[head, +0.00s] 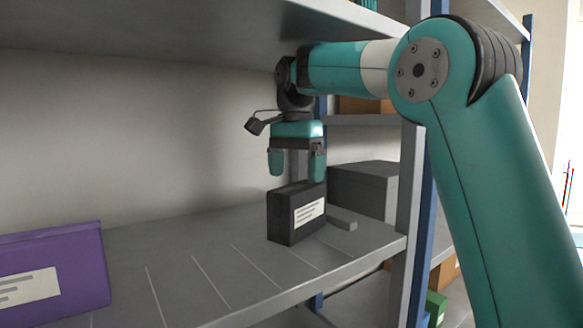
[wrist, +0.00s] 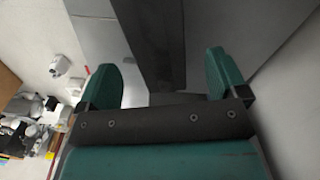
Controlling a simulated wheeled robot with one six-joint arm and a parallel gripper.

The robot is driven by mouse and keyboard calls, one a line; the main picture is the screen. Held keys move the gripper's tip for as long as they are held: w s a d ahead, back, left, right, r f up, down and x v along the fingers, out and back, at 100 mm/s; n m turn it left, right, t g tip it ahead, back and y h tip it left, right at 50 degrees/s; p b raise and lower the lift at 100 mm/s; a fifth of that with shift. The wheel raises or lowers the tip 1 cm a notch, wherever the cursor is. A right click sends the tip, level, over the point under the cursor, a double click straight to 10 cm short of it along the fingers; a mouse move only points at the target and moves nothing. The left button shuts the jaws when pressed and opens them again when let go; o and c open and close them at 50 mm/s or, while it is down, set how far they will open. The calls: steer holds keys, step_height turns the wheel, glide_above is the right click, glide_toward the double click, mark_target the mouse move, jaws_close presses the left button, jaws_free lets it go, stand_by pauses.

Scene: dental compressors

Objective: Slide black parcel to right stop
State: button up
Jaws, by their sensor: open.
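The black parcel (head: 281,220) stands upright on the grey shelf (head: 215,250), its white label (head: 309,212) facing forward right. A low grey bar (head: 343,223), which looks like the right stop, lies on the shelf just right of the parcel. I cannot tell whether they touch. My gripper (head: 297,178) points down over the parcel, fingers open and apart. Its fingertips are near the height of the parcel's top; contact is unclear. In the wrist view a dark strip (wrist: 152,45), probably the parcel, shows between the open fingers (wrist: 165,75).
A purple box (head: 55,270) with a white label stands at the shelf's left front. A dark grey box (head: 362,188) is behind the parcel, by the grey upright (head: 410,190). Another shelf board (head: 190,25) hangs overhead. The lined shelf between the purple box and parcel is clear.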

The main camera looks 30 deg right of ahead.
steer(key=shift+d, duration=0.15)
steer(key=shift+f, duration=0.3)
steer(key=b, duration=0.3)
glide_above(311, 235)
steer(key=w+a, duration=0.2)
step_height(311, 235, down, 7)
steer(key=shift+w+r, duration=0.1)
steer(key=shift+w, duration=0.05)
steer(key=shift+c, duration=0.2)
steer(key=c, duration=1.2)
steer(key=shift+o, duration=0.3)
steer(key=shift+s+d, duration=1)
steer(key=shift+s, duration=0.2)
